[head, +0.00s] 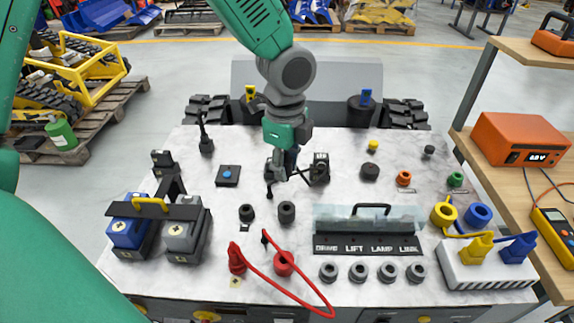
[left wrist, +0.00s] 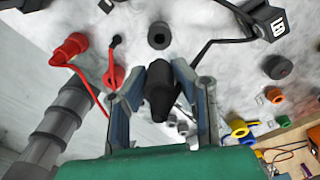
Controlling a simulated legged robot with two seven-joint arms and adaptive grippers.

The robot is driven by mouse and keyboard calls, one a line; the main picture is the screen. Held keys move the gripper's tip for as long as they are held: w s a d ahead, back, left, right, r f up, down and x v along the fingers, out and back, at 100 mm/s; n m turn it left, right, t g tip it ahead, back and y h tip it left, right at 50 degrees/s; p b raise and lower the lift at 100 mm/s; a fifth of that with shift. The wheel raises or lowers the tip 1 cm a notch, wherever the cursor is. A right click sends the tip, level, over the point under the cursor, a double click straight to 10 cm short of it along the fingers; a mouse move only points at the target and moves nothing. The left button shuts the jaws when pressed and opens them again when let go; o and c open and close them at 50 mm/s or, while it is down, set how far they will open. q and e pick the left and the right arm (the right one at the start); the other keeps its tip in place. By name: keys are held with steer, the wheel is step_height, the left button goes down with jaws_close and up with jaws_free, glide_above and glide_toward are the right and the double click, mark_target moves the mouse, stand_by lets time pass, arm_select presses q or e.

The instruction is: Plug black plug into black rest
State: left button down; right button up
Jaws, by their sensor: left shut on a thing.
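My left gripper (head: 285,168) is above the middle of the white table in the head view. In the left wrist view its fingers (left wrist: 163,95) are shut on a black plug (left wrist: 159,88), and a black ring-shaped socket (left wrist: 160,35) lies past the plug tip, apart from it. In the head view two black round sockets stand on the table below the gripper, a left one (head: 246,213) and a right one (head: 287,212); I cannot tell which is the black rest. The held plug is mostly hidden by the fingers there. My right gripper is not in view.
A small black box (head: 320,168) with a black lead stands right of the gripper. A red plug (head: 237,258) and a red socket (head: 284,263) with a red cable are nearer. A clear cover (head: 370,218) stands to the right, and two battery blocks (head: 128,232) to the left.

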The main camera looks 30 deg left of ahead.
arm_select(q)
steer(key=shift+r+p, duration=0.15)
steer(key=shift+p, duration=0.2)
steer(key=f+b, duration=0.1)
steer(key=f, duration=0.1)
steer(key=f+b, duration=0.1)
steer(key=shift+d+f, duration=0.2)
steer(key=shift+f, duration=0.2)
step_height(320, 180, down, 2)
steer(key=shift+a+f+b, duration=0.1)
steer(key=shift+f+b, duration=0.05)
steer(key=shift+b, duration=0.35)
steer(key=shift+p, duration=0.65)
steer(key=shift+p, duration=0.3)
stand_by(0.8)
steer(key=shift+p, duration=0.4)
steer(key=shift+f+b, duration=0.95)
steer(key=shift+f, duration=1.25)
